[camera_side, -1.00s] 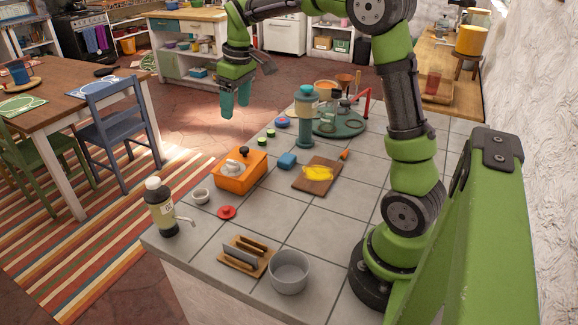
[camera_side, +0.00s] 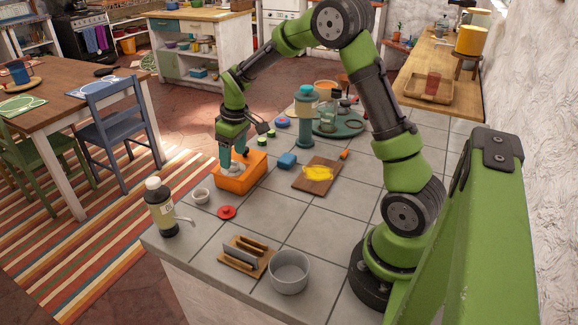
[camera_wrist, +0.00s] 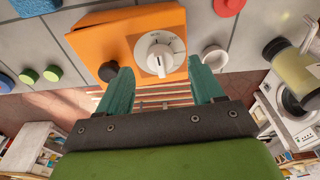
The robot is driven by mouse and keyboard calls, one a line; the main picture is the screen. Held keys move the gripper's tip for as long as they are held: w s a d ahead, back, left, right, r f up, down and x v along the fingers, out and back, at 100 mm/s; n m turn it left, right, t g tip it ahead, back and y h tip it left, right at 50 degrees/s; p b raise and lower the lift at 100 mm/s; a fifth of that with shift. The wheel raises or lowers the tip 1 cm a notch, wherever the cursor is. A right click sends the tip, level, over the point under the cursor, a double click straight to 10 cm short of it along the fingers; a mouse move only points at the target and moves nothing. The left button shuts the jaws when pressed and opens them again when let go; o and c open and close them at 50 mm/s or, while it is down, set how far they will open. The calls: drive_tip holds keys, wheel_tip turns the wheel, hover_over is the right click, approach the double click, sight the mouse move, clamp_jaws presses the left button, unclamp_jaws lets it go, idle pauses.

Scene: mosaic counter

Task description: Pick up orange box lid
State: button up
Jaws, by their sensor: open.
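The orange box (camera_side: 240,183) stands on the tiled counter, left of its middle. It also shows in the wrist view (camera_wrist: 95,40), with a white dial (camera_wrist: 160,54) and a black knob (camera_wrist: 108,70). I cannot make out a seam between lid and box. My gripper (camera_side: 235,164) points down at the box in the side view and hides the knob there. In the wrist view my gripper (camera_wrist: 163,70) is open, its teal fingers apart with the dial showing between them. The knob shows beside the left fingertip. I cannot tell whether the fingers touch the box.
A blue block (camera_side: 287,160) and a board with a yellow cloth (camera_side: 318,173) lie right of the box. A teal grinder (camera_side: 305,115) stands behind.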

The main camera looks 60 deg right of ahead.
drive_tip(key=shift+w+f, duration=0.2)
drive_tip(key=shift+f, duration=1.05)
drive_tip(key=c, duration=1.2)
drive_tip(key=shift+c, duration=0.2)
drive_tip(key=shift+r, duration=0.15)
